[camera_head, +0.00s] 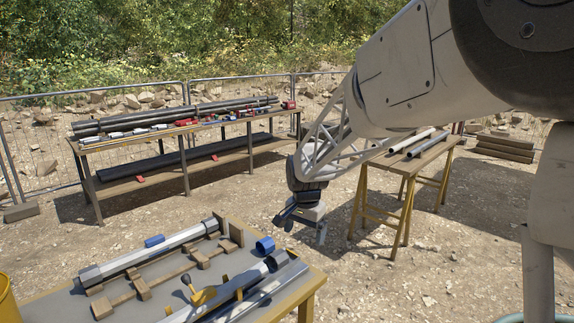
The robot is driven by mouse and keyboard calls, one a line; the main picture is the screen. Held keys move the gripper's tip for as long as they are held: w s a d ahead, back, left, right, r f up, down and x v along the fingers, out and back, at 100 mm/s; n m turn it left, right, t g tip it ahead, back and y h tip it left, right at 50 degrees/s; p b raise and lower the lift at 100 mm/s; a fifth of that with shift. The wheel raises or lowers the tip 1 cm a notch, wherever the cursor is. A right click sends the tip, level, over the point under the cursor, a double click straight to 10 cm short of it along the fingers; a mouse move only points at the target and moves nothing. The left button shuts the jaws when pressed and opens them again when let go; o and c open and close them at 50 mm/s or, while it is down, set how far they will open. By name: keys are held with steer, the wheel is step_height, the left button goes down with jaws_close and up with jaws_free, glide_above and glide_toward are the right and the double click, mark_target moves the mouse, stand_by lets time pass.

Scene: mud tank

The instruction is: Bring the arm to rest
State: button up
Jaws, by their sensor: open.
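My arm (402,70) reaches in from the upper right, with a pale shell and a lattice forearm (333,130) that slopes down to the left. My gripper (303,226) hangs at its end, pointing down. The jaws are apart and I see nothing between them. The gripper is in the air, just beyond the back right corner of the near table (312,282) in the picture and left of the yellow trestle table (432,158). It appears clear of both.
The near table holds a grey tube on wooden cradles (150,253), a blue ring (265,245) and grey channels (250,290). A long bench (165,137) with pipes and small parts stands behind. Wooden beams (505,147) lie at right. Open gravel (200,205) lies between; a mesh fence runs behind.

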steer(key=s+d+r+n, duration=0.1)
steer(key=s+d, duration=0.3)
steer(key=s, duration=0.8)
steer(key=s+d+r+n+t, duration=0.1)
steer(key=s+d, duration=0.4)
steer(key=s, duration=0.8)
steer(key=s+d+r+n, duration=0.3)
steer(key=s+d+n, duration=0.1)
steer(key=s, duration=0.8)
steer(key=shift+s+d+t, duration=0.35)
steer(key=shift+d+t, duration=0.05)
steer(key=shift+r, duration=0.1)
